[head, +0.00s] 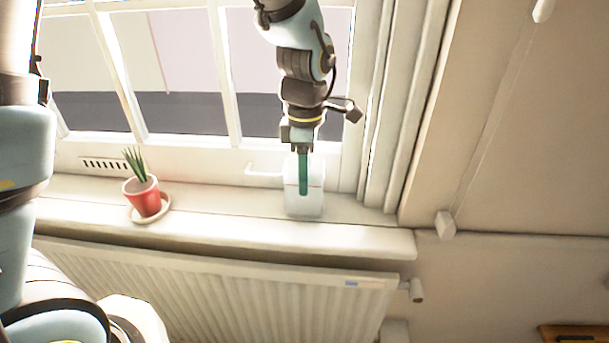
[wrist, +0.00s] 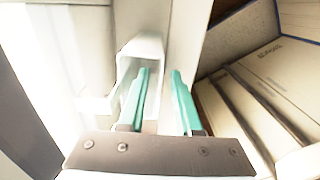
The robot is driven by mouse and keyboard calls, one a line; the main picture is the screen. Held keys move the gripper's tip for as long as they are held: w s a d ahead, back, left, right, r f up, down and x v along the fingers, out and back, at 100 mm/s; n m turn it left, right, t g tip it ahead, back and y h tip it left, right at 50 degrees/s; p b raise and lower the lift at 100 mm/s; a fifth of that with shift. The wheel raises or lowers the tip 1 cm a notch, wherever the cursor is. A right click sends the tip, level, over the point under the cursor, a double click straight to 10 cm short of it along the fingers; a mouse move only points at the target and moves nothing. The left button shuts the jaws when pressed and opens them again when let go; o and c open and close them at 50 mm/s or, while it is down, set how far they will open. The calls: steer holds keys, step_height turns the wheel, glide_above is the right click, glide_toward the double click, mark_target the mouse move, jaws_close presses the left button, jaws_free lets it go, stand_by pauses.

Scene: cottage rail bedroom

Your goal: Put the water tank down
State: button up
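The water tank (head: 304,205) is a white, translucent box with a thin red line across it. It stands upright on the white window sill, below the window. My gripper (head: 303,190) points down at it from above, and a green finger overlaps the tank in the head view. In the wrist view, the two green fingers of my gripper (wrist: 160,72) are apart. The left finger lies over the tank (wrist: 146,47), and the right finger is just right of its edge. I see no clear contact on both sides. The tank's far side is hidden.
A red pot with a green plant (head: 147,197) stands on a saucer to the left on the sill (head: 230,215). A window handle (head: 262,171) is just left of the tank. A radiator (head: 220,295) is below. The sill between pot and tank is clear.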

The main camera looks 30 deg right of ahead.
steer(key=shift+r, duration=0.15)
step_height(320, 180, up, 12)
steer(key=b, duration=0.1)
steer(key=shift+b, duration=0.4)
steer(key=w+a+f+m, duration=0.2)
steer(key=w+a+f, duration=0.15)
steer(key=a, duration=0.45)
steer(key=w+a+f+m+t, duration=0.1)
steer(key=w+a+f+m, duration=0.15)
steer(key=w+a, duration=0.4)
steer(key=w+a+f+m, duration=0.2)
steer(key=w+a+m, duration=0.1)
steer(key=a, duration=0.6)
steer(key=a+f+m, duration=0.1)
steer(key=a+m, duration=0.1)
steer(key=a, duration=0.3)
steer(key=s+a+f+m, duration=0.1)
steer(key=a+m, duration=0.1)
steer(key=a, duration=0.4)
steer(key=shift+s+a+f+t, duration=0.25)
steer(key=shift+t, duration=0.05)
